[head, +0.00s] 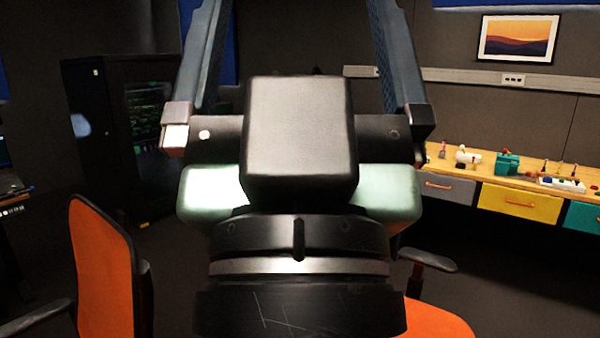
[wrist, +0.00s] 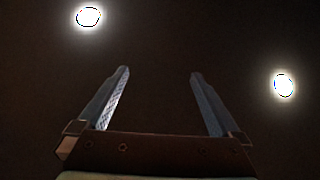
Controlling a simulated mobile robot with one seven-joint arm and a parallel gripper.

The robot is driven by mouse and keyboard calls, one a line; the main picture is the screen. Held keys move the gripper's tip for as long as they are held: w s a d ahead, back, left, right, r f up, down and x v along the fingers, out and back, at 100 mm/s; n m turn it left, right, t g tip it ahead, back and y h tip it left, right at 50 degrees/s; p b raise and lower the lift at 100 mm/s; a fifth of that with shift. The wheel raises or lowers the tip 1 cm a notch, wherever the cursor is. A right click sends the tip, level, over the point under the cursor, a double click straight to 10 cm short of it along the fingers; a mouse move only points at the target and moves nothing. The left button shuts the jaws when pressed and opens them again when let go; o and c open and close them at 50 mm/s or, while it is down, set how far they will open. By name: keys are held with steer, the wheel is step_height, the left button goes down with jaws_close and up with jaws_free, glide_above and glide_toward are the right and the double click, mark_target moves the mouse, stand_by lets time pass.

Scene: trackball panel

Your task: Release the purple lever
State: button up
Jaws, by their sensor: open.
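My gripper (head: 298,20) fills the middle of the head view, raised and pointing up, its two fingers wide apart. In the wrist view my gripper (wrist: 159,73) is open and empty, with only a dark ceiling beyond it. A small pinkish-purple upright item (head: 443,149) stands at the left end of the visible workbench; it is too small to tell whether it is the purple lever. My gripper is far from it, and my arm hides the bench further left.
The wooden workbench (head: 473,171) along the right wall holds a teal device (head: 507,163) and a white panel with several upright sticks (head: 562,184). Orange chairs stand at left (head: 102,262) and lower right (head: 440,318). A black rack (head: 100,130) stands back left.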

step_height(320, 180, up, 8)
steer(key=p, duration=0.5)
steer(key=shift+p, duration=0.3)
